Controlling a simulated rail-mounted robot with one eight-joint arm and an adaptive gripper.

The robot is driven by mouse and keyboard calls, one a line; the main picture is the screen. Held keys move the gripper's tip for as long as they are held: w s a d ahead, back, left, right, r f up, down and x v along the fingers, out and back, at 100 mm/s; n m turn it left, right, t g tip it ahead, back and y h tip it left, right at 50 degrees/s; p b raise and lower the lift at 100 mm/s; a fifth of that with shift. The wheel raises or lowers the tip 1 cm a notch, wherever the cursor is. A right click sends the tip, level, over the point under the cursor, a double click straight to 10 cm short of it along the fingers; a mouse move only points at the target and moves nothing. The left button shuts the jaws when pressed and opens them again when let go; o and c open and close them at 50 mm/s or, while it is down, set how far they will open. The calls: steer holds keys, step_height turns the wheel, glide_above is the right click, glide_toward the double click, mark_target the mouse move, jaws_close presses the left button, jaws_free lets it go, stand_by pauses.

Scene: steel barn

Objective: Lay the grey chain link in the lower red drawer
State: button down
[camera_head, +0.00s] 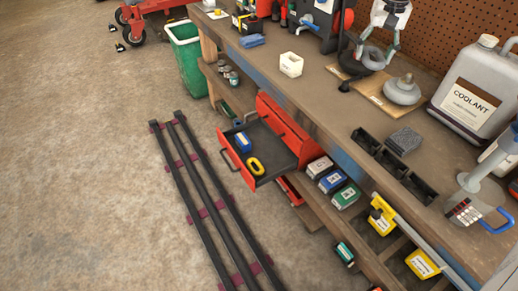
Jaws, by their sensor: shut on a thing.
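My gripper (377,54) is over the back of the workbench, shut on the grey chain link (373,60). The link looks like a thick grey ring between the fingertips, just above or touching a wooden board; I cannot tell which. A red drawer unit (284,115) sits under the bench's front edge. One of its drawers (273,166) is pulled out, with a dark floor, holding a blue item (243,141) and a yellow item (256,166). Another red part (289,190) shows below it, mostly hidden.
A grey rounded weight (402,91) lies right of the link. A white cup (291,64), black bins (391,163), a grey block (404,141) and a coolant jug (466,95) stand on the bench. Small boxes (333,182) sit right of the drawer. Dark rails (205,195) lie on the floor.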

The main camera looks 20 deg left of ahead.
steer(key=w+a+f+n+b, duration=0.1)
steer(key=w+a+f+b, duration=0.1)
steer(key=a+f, duration=0.6)
steer(key=w+a+f+b, duration=0.25)
steer(key=a+f, duration=0.35)
steer(key=a, duration=0.4)
steer(key=n+b, duration=0.3)
steer(key=b, duration=1)
glide_above(259, 152)
step_height(259, 152, down, 37)
steer(key=shift+s+f+b, duration=0.2)
steer(key=shift+f+b, duration=0.3)
steer(key=shift+f, duration=1.9)
steer(key=shift+f+b, duration=0.55)
steer(key=shift+f, duration=1.55)
steer(key=shift+f, duration=0.1)
